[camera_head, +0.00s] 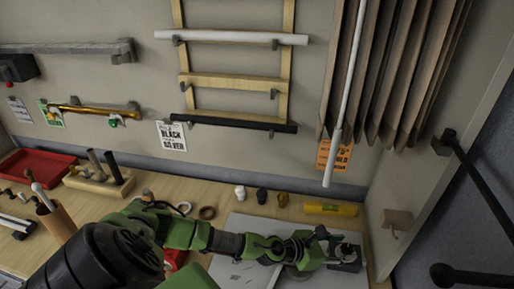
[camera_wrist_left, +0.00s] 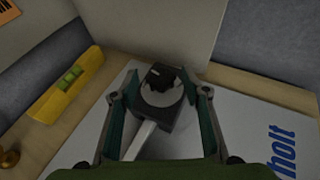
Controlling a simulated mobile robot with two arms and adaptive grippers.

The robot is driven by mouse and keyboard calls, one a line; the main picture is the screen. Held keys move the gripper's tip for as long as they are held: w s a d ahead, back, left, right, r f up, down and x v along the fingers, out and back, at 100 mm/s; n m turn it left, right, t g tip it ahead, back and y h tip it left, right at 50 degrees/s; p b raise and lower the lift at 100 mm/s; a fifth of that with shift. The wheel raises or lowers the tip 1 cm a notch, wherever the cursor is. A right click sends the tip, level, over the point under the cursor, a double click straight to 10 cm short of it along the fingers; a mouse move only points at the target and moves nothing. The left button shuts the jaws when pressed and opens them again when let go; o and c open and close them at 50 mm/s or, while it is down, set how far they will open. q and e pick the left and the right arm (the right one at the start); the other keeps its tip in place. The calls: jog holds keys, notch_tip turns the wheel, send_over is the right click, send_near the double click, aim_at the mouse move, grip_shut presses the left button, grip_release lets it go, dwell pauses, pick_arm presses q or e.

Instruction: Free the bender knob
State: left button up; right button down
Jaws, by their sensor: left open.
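The bender (camera_head: 347,257) is a dark block with a round silver dial, at the right end of a light grey plate (camera_head: 243,224) on the table. In the left wrist view its black knob (camera_wrist_left: 160,74) sits on the silver dial, and a pale lever (camera_wrist_left: 139,140) runs from the block toward me. My left gripper (camera_head: 330,244) is open at the bender. In the left wrist view its two fingers (camera_wrist_left: 160,95) stand on either side of the block; I cannot tell whether they touch it. My right gripper is not in view.
A yellow level (camera_head: 330,209) lies behind the plate, with small knobs (camera_head: 262,196) to its left. A white rod (camera_head: 345,100) hangs above. A red tray (camera_head: 38,168), a wooden holder (camera_head: 98,181) and a cup of tools (camera_head: 57,222) stand at left. A side wall bounds the right.

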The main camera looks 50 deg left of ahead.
pick_arm(q)
jog(key=shift+f+m+g+h, duration=0.1)
jog(key=shift+m+g+h, duration=0.2)
jog(key=shift+h, duration=0.1)
